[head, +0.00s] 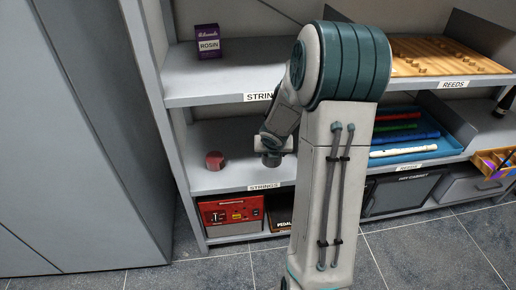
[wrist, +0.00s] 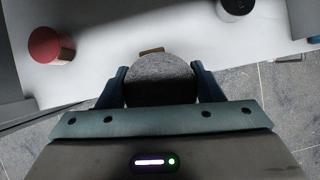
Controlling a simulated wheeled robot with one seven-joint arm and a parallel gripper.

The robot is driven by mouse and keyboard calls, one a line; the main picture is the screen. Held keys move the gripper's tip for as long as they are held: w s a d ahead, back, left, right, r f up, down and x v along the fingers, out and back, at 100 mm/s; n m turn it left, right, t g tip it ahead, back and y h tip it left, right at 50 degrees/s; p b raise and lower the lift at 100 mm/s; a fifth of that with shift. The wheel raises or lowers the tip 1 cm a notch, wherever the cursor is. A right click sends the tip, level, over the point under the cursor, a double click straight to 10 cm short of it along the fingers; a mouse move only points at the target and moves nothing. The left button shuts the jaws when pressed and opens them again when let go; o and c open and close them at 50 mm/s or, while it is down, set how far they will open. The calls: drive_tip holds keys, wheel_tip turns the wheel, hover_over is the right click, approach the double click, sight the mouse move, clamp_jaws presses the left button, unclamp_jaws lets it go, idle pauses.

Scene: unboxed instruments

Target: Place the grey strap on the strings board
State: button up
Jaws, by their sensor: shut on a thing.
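The grey strap (wrist: 161,80) is a dark grey round roll between the two blue fingers of my gripper (wrist: 161,86) in the wrist view. My gripper is shut on it. In the head view my gripper (head: 272,147) is at the middle shelf, partly hidden by my arm, with the dark roll low at its end. The strings board (head: 232,178) is the grey middle shelf with a STRINGS label on its front edge. It also shows in the wrist view (wrist: 110,25) beyond the strap. I cannot tell whether the strap touches the board.
A red roll (head: 214,160) stands on the board, left of my gripper. A white and dark cylinder (wrist: 235,8) and a small brown item (wrist: 152,51) lie beyond the strap. An upper shelf (head: 215,82) holds a purple rosin box (head: 208,42). A red case (head: 231,214) sits below.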

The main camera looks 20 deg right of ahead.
drive_tip(key=b, duration=0.3)
hover_over(259, 161)
wheel_tip(259, 161, down, 7)
drive_tip(key=shift+r, duration=0.1)
drive_tip(key=shift+d+f+b, duration=0.1)
drive_tip(key=shift+f+b, duration=1.35)
drive_tip(key=shift+f, duration=0.55)
drive_tip(key=shift+f, duration=0.15)
drive_tip(key=o, duration=1)
drive_tip(key=shift+r, duration=0.45)
drive_tip(key=p+v, duration=0.5)
drive_tip(key=v, duration=0.6)
drive_tip(key=shift+s+r, duration=0.15)
drive_tip(key=shift+s, duration=0.05)
